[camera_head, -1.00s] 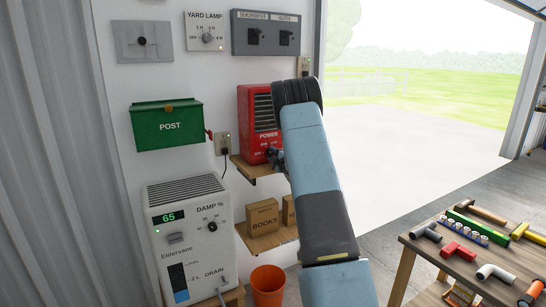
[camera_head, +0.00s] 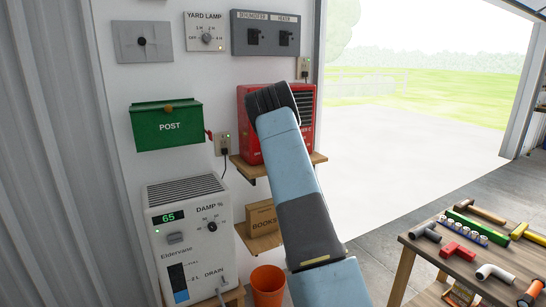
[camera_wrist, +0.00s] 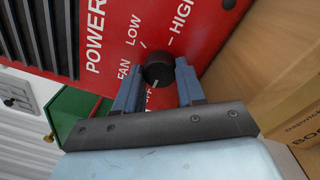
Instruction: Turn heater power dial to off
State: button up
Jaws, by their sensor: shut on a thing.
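The red heater (camera_head: 247,142) stands on a wooden shelf, with its lower front hidden by my arm in the head view. In the wrist view, the heater's red front (camera_wrist: 221,22) carries the words POWER, FAN, LOW and HIGH. Its black round power dial (camera_wrist: 159,68) has a pale mark on the side towards my palm. My gripper (camera_wrist: 158,82) is shut on the dial, one finger on each side. In the head view my gripper is hidden behind my arm.
The wooden shelf (camera_head: 248,170) holds the heater, with a box marked BOOKS (camera_head: 262,219) below. A green POST box (camera_head: 168,127) and a white dehumidifier (camera_head: 190,230) are to the left. An orange bucket (camera_head: 268,284) stands on the floor. A workbench (camera_head: 425,250) is at right.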

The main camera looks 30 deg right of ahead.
jog(key=shift+a+f+n, duration=0.1)
jog(key=shift+f+n, duration=0.2)
jog(key=shift+f, duration=0.05)
jog(key=o, duration=1)
jog(key=shift+r, duration=0.2)
jog(key=shift+o, duration=0.2)
jog(key=s+d, duration=0.1)
jog(key=s, duration=1.2)
jog(key=shift+s+f, duration=0.35)
jog(key=shift+f, duration=0.05)
